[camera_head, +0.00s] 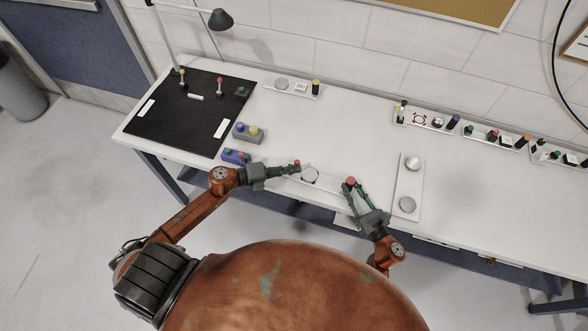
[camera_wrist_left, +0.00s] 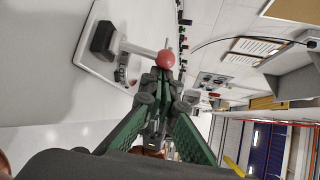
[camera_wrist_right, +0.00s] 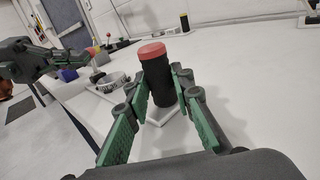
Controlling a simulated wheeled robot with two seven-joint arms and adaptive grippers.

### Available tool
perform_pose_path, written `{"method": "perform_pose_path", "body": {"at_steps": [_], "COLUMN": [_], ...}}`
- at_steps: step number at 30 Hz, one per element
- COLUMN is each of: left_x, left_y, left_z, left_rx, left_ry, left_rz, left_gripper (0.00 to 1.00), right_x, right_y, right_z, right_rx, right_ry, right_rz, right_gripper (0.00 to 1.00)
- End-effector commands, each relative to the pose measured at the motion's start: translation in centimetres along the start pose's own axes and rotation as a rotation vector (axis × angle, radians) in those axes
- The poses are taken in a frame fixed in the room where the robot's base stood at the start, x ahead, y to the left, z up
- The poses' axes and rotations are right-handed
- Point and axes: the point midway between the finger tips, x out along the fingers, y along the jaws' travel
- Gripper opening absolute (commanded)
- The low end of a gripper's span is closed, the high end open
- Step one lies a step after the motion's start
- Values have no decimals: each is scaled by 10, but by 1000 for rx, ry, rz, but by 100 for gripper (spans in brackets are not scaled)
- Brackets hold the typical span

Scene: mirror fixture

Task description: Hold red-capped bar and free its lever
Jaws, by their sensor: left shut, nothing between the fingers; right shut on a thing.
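The red-capped bar is a black upright cylinder with a red top (camera_wrist_right: 157,78), on the white plate's right end; its red cap also shows in the head view (camera_head: 350,181). My right gripper (camera_head: 352,188) is shut on it, a finger on each side. The lever has a red ball knob (camera_wrist_left: 166,58) on a pale rod rising from a dark base (camera_wrist_left: 103,40). My left gripper (camera_wrist_left: 160,80) is shut and empty, its fingertips close to the knob; I cannot tell whether they touch. In the head view the left gripper (camera_head: 290,168) hides the lever's base.
A round silver dial (camera_head: 310,174) sits on the plate between my grippers. A white plate with two silver discs (camera_head: 408,180) lies to the right. Purple and grey button boxes (camera_head: 236,157) and a black mat (camera_head: 180,108) lie left. More fixtures (camera_head: 440,121) line the wall.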

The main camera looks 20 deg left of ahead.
Motion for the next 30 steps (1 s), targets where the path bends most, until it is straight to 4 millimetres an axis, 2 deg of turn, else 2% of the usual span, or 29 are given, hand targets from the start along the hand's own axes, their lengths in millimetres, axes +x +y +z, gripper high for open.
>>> {"method": "perform_pose_path", "body": {"at_steps": [10, 19, 30], "left_x": [-13, -25, -30], "left_y": [2, 6, 8], "left_z": [12, 22, 23], "left_rx": [-16, -166, -167], "left_ry": [-5, -6, -3], "left_rz": [-14, -212, -217], "left_gripper": [0, 0, 0], "right_x": [0, 0, 0], "right_y": [0, 0, 0], "right_z": [0, 0, 0], "right_rx": [0, 0, 0], "right_ry": [-1, -1, -1], "right_rz": [0, 1, 1], "right_gripper": [0, 0, 0]}}
